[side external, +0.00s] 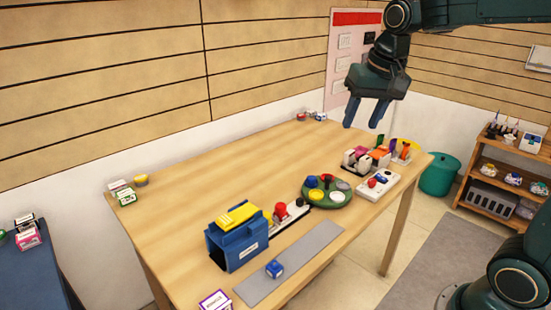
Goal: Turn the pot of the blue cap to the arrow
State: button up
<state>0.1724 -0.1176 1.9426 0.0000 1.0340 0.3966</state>
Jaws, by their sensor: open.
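A round green carousel (327,206) sits on the table's right half with several small pots on it. The pot with the blue cap (312,182) is at its left rear. No arrow can be made out at this size. My gripper (365,115) is open and empty, pointing down, high above the table's far right part and well clear of the carousel.
A blue box with a yellow top (237,240), a strip with a red knob (281,210) and a white box with a red button (378,184) flank the carousel. Holders with colored items (380,155) stand behind it.

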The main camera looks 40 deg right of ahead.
jog(key=w+d+f+m+g, duration=0.2)
jog(key=w+d+f+m, duration=0.35)
jog(key=w+d, duration=0.4)
jog(key=m+g, duration=0.1)
jog(key=m, duration=0.2)
send_over(328, 177)
notch_tip(328, 177, down, 10)
jog(key=shift+d+y, duration=0.1)
jog(key=shift+y, duration=0.2)
notch_tip(328, 177, down, 14)
jog(key=shift+r, duration=0.1)
grip_shut()
